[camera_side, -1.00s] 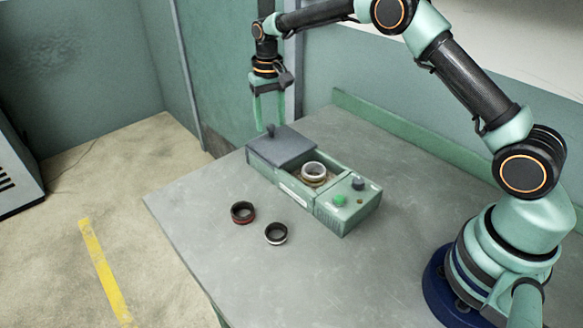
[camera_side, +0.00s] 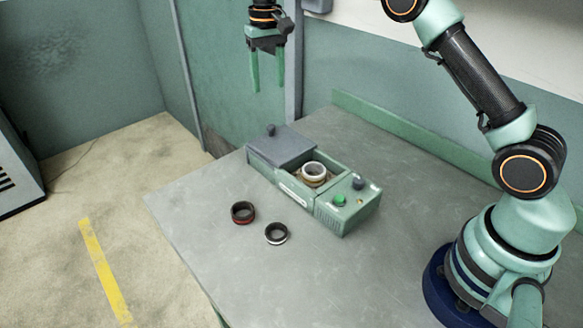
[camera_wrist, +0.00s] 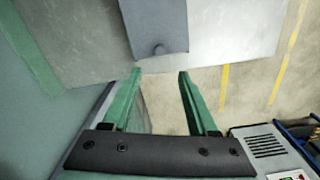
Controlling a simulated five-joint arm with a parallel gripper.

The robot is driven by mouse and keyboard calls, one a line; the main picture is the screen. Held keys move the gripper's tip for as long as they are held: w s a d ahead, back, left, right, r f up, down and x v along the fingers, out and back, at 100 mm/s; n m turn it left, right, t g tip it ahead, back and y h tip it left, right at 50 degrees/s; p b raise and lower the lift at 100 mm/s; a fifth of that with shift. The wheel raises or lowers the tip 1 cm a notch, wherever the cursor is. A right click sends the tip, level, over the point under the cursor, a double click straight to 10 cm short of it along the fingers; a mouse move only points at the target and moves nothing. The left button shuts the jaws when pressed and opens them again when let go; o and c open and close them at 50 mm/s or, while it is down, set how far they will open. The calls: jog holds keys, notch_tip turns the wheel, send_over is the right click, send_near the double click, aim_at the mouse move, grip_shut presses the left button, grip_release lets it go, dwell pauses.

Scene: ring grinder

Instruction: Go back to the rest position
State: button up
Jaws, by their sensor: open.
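My gripper (camera_side: 267,88) is open and empty, high above the far left part of the table in the side view. Its two green fingers also show in the wrist view (camera_wrist: 160,75), apart with nothing between them. Below it is the green ring grinder (camera_side: 297,190). Its grey lid (camera_side: 283,146) is slid to the left end, leaving part of the box open. A white ring (camera_side: 313,171) sits in the open compartment. In the wrist view the lid (camera_wrist: 155,22) and its knob show at the top.
A dark ring with red (camera_side: 242,212) and a dark ring with a white band (camera_side: 276,233) lie on the grey table (camera_side: 200,215) in front of the grinder. The grinder's right end has a green button (camera_side: 339,200) and a dark knob (camera_side: 358,184). Walls stand behind the table.

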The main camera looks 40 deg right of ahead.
jog(key=shift+r, duration=0.7)
jog(key=s+r+n+t, duration=0.1)
jog(key=s+r+t, duration=0.2)
jog(key=s+r, duration=0.75)
jog(key=s+f+n+t, duration=0.1)
jog(key=s+f, duration=0.2)
jog(key=s, duration=0.5)
jog(key=s+d+f+n+t, duration=0.1)
jog(key=s+f, duration=0.3)
jog(key=s, duration=0.4)
jog(key=shift+d+t, duration=0.25)
jog(key=shift+t, duration=0.05)
